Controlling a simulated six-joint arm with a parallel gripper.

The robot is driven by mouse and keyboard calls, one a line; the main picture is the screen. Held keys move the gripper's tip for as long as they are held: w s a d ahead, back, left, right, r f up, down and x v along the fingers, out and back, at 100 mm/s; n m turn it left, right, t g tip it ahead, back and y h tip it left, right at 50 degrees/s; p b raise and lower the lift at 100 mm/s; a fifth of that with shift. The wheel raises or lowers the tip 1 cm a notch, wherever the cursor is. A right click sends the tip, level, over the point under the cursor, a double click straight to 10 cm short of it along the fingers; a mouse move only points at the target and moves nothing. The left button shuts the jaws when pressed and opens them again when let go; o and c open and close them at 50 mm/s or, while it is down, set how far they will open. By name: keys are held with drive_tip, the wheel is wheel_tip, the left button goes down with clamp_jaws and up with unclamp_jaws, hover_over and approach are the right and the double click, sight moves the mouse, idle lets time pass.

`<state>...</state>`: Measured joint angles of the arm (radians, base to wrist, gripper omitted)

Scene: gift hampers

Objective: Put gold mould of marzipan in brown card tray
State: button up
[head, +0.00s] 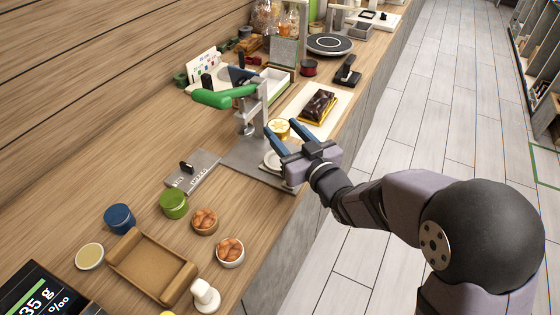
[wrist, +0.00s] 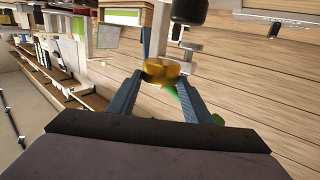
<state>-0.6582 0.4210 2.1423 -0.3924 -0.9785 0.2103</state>
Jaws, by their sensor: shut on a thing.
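The gold mould of marzipan (head: 278,128) is a small round gold cup with a pale yellow top in the head view. My gripper (head: 277,133) is shut on it, one blue finger on each side, beside the hand press. The wrist view also shows the gold mould (wrist: 161,72) between the two fingertips. The mould seems to be held above the press's base plate; the exact gap cannot be told. The brown card tray (head: 124,268) lies at the lower left of the head view, empty, with raised ends. It is well away from my gripper.
The press with its green handle (head: 226,97) stands close left of my gripper. A dark-topped box (head: 318,105) lies behind.

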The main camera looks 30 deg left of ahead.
drive_tip(key=shift+f+p, duration=0.5)
drive_tip(key=shift+f, duration=4.2)
drive_tip(key=shift+f+b, duration=0.3)
drive_tip(key=o, duration=1.1)
drive_tip(key=shift+r+p, duration=0.1)
drive_tip(key=shift+p, duration=0.2)
drive_tip(key=b+v, duration=0.2)
drive_tip(key=v, duration=0.4)
drive_tip(key=shift+d, duration=0.15)
drive_tip(key=shift+o, duration=0.4)
drive_tip(key=shift+s+d+r+b, duration=0.1)
drive_tip(key=shift+s+d+b, duration=0.2)
drive_tip(key=shift+d, duration=0.1)
